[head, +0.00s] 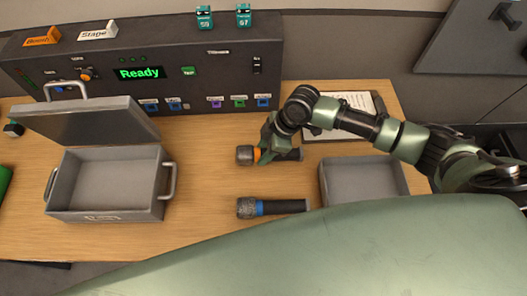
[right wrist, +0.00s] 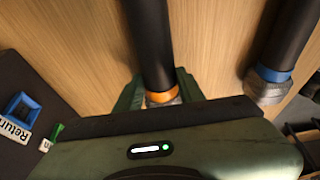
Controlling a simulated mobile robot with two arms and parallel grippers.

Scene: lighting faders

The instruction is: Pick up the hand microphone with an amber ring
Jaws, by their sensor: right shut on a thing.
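The hand microphone with an amber ring (head: 245,155) lies on the wooden table in the head view, its grey mesh head to the left. My right gripper (head: 267,152) is over it from above, its fingers on either side near the ring. In the right wrist view the amber ring (right wrist: 161,97) and black handle (right wrist: 150,40) sit between the fingers of my right gripper (right wrist: 160,90), which is shut on the microphone. I cannot tell whether it is lifted off the table. My left gripper is not in view.
A blue-ringed microphone (head: 272,207) lies nearer me, parallel to the first. An open grey case (head: 105,215) stands at left, a grey tray (head: 400,172) at right. A clipboard (head: 330,131) lies behind my right arm. A dark control panel (head: 190,60) reading "Ready" runs along the back.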

